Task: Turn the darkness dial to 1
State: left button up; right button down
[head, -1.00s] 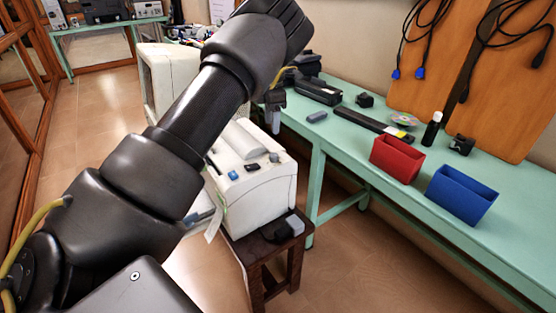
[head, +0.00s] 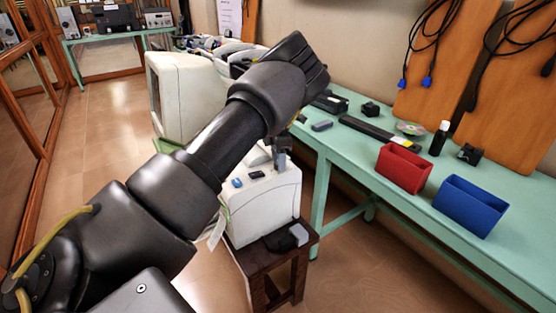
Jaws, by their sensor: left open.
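A white printer-like machine (head: 264,208) stands on a dark wooden stool. Its top carries a blue control (head: 237,183) and a dark control (head: 257,175). I cannot tell which control is the darkness dial, and no markings are readable. My left arm hides the machine's left part. My right gripper is not in view.
The stool (head: 272,262) also holds a small grey and black object. A green table (head: 345,160) on the right bears a red bin (head: 403,168), a blue bin (head: 466,205) and small devices. A large white monitor (head: 188,97) stands behind my arm. Floor is open at left.

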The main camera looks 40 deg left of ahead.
pick_arm(q)
jog(key=shift+f, duration=0.3)
jog(key=c, duration=1)
jog(key=n+p, duration=0.2)
jog(key=n, duration=0.1)
jog(key=shift+r+p, duration=0.2)
jog(key=shift+p, duration=0.1)
jog(key=n+p, duration=0.1)
jog(key=n, duration=0.2)
jog(key=shift+n+p, duration=0.3)
jog(key=shift+p, duration=0.1)
jog(key=shift+f+n, duration=0.1)
jog(key=shift+n, duration=0.7)
jog(key=shift+n+p, duration=0.6)
jog(key=shift+n, duration=1.3)
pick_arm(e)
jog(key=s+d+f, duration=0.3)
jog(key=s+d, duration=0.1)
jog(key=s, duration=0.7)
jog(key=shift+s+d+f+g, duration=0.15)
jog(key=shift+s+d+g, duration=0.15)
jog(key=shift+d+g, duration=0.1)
